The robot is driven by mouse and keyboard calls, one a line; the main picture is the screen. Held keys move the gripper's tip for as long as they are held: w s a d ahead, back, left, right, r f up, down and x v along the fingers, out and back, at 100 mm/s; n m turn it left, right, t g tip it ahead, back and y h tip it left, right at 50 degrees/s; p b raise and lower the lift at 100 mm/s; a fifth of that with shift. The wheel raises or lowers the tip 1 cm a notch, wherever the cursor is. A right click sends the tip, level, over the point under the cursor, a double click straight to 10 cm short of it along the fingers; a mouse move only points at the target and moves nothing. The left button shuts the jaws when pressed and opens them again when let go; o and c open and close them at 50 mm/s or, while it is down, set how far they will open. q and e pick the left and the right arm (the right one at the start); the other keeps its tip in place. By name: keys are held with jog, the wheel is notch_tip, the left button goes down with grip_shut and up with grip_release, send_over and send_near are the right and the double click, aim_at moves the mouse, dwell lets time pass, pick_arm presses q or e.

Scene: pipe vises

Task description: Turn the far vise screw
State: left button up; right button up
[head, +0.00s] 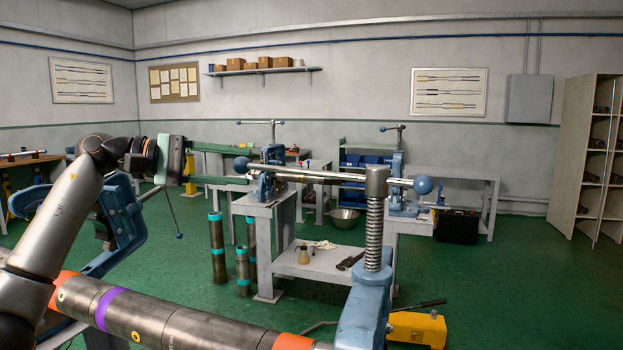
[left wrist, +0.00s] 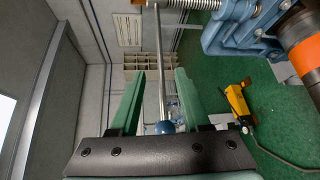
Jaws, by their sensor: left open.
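A blue vise (head: 366,312) stands in the right foreground of the head view, with an upright threaded screw (head: 374,235). A steel handle bar (head: 325,177) passes through the screw's head, with a blue ball (head: 253,167) at its left end and another blue ball (head: 423,185) at its right end. My left gripper (head: 250,166) is open, its green fingers pointing at the left ball. In the left wrist view the ball (left wrist: 165,127) and bar (left wrist: 161,70) line up between the open fingers (left wrist: 155,85); contact cannot be told. My right gripper is not in view.
A steel pipe (head: 190,325) with purple and orange bands crosses the foreground. Another blue vise (head: 120,225) stands at left, partly behind my arm. Benches with smaller vises stand behind.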

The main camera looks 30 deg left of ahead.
aim_at(298, 172)
pick_arm(q)
jog(key=p+x, duration=0.2)
jog(key=x, duration=0.9)
jog(key=shift+r, duration=0.1)
jog(key=shift+w+d, duration=0.45)
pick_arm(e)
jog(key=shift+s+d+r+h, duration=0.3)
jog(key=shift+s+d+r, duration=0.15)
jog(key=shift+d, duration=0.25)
pick_arm(q)
jog(key=c, duration=0.6)
grip_shut()
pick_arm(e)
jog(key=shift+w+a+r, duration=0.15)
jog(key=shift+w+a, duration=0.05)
